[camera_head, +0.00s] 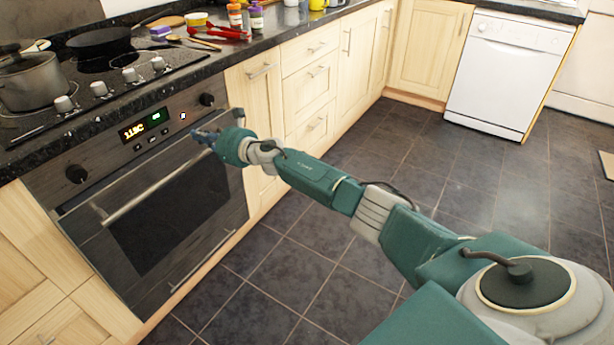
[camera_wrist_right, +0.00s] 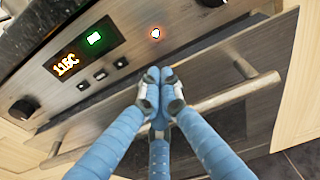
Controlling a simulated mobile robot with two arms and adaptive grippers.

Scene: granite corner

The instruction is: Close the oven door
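The oven door (camera_head: 165,205) is a dark glass-fronted panel below the control panel. It stands slightly ajar, its top edge tilted out from the oven front. Its long metal handle (camera_head: 150,195) runs near the top of the door; it also shows in the wrist view (camera_wrist_right: 235,93). My right gripper (camera_head: 203,135) is at the upper right part of the door, near the handle. In the wrist view its blue fingers (camera_wrist_right: 158,78) are drawn together at the tips with nothing between them, and they hide part of the handle. I cannot tell whether they touch the door. My left gripper is not in view.
The control panel (camera_head: 148,128) with knobs and a lit display is above the door. A pot (camera_head: 32,80) and a pan (camera_head: 100,40) stand on the hob. Utensils and jars line the counter. Tiled floor (camera_head: 290,240) is clear before the oven.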

